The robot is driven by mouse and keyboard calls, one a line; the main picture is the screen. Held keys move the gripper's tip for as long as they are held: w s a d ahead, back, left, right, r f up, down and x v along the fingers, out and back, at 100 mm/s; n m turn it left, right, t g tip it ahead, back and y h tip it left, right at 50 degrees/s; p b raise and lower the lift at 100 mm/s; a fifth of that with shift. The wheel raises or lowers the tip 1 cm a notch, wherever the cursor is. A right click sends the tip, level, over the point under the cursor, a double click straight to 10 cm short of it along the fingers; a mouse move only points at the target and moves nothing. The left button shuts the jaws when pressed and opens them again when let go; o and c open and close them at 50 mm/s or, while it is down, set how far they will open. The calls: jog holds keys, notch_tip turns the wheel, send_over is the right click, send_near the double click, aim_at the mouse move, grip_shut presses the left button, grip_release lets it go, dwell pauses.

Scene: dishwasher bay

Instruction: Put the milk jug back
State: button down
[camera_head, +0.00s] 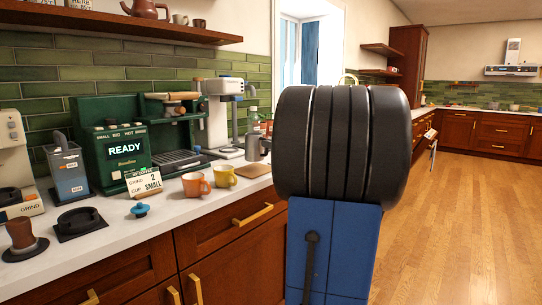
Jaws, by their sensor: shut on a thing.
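A grey metal jug (252,148), which looks like the milk jug, shows just left of my arm, above or on the counter near a small wooden board. A dark part at its right side could be its handle; I cannot tell. My arm's large black joint and blue link fill the middle of the view and cover what lies behind them. My gripper cannot be made out, so its hold on the jug does not show. Whether the jug rests on the board or is held above it is unclear.
A green coffee machine (129,152) reads READY. An orange cup (195,186) and a yellow cup (223,177) stand before it, beside a card (144,182) and a teal lidded item (140,210). A white machine (217,112) stands behind. The wooden floor (455,215) at right is clear.

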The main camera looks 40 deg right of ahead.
jog(key=shift+f, duration=1.75)
jog(key=shift+f, duration=0.1)
jog(key=c, duration=1.8)
grip_release()
jog(key=shift+c, duration=0.2)
jog(key=s, duration=1.2)
jog(key=shift+d, duration=0.25)
